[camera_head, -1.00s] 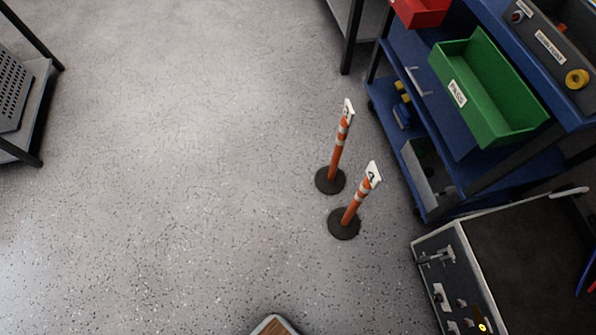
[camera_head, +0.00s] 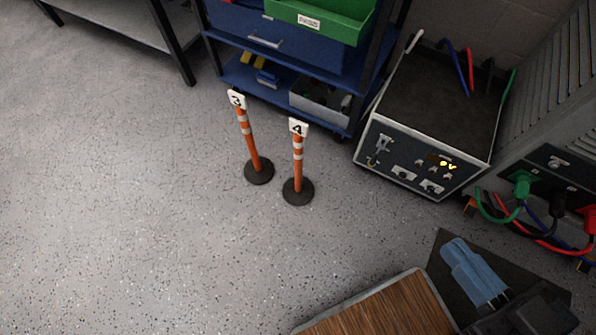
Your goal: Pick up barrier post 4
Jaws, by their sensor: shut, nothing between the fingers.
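Nothing hides post 4.
A blue cart (camera_head: 285,88) with a green PASS bin (camera_head: 325,20) stands behind the posts. A grey test box (camera_head: 415,160) is to their right. Floor left and in front is clear.

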